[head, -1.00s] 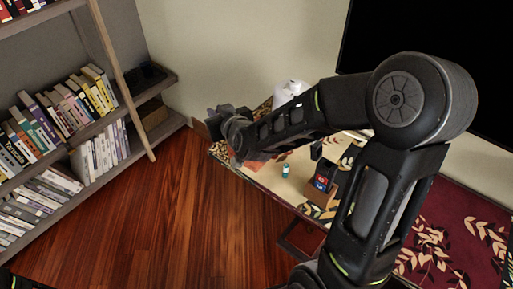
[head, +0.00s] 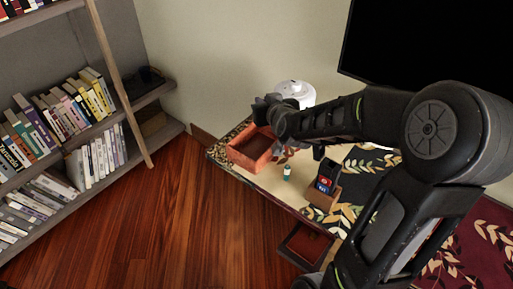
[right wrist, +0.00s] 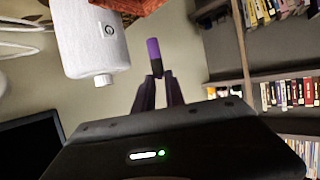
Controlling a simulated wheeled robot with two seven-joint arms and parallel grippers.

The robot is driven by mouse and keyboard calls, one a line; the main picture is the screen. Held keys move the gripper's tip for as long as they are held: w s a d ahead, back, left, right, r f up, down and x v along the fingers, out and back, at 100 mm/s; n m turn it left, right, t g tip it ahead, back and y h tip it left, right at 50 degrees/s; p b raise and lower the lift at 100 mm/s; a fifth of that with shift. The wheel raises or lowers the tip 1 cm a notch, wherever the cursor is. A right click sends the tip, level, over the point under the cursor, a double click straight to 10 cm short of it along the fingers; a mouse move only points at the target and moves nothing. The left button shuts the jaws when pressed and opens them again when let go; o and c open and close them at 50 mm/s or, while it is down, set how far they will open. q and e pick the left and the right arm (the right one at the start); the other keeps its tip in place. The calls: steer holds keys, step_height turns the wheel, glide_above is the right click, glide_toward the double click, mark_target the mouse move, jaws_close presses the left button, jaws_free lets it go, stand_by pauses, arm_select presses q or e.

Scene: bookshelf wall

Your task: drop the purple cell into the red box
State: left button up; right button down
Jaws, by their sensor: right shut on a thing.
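The red box (head: 236,152) is an open-topped reddish-orange tray at the far left end of the low table. Part of it also shows at the top edge of the right wrist view (right wrist: 128,4). My right gripper (head: 266,108) is over the box's back edge in the head view, dark and small there. In the right wrist view its fingers (right wrist: 156,78) are shut on the purple cell (right wrist: 153,49), a short cylinder with a purple body and a dark end. The cell is not discernible in the head view. My left gripper is not in view.
A white rounded device (head: 296,90) stands behind the box, close to my right gripper; it is large in the wrist view (right wrist: 92,38). A small teal-and-white cell (head: 287,172) stands on the table. A brown holder (head: 322,197) with dark and coloured items is farther right.

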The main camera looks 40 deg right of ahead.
step_height(320, 180, down, 5)
steer(key=b, duration=0.3)
steer(key=shift+b, duration=0.3)
steer(key=c, duration=1.3)
jaws_free()
steer(key=v, duration=0.7)
steer(key=shift+s+a+r+p, duration=0.15)
steer(key=shift+s+p, duration=0.2)
steer(key=shift+p, duration=0.05)
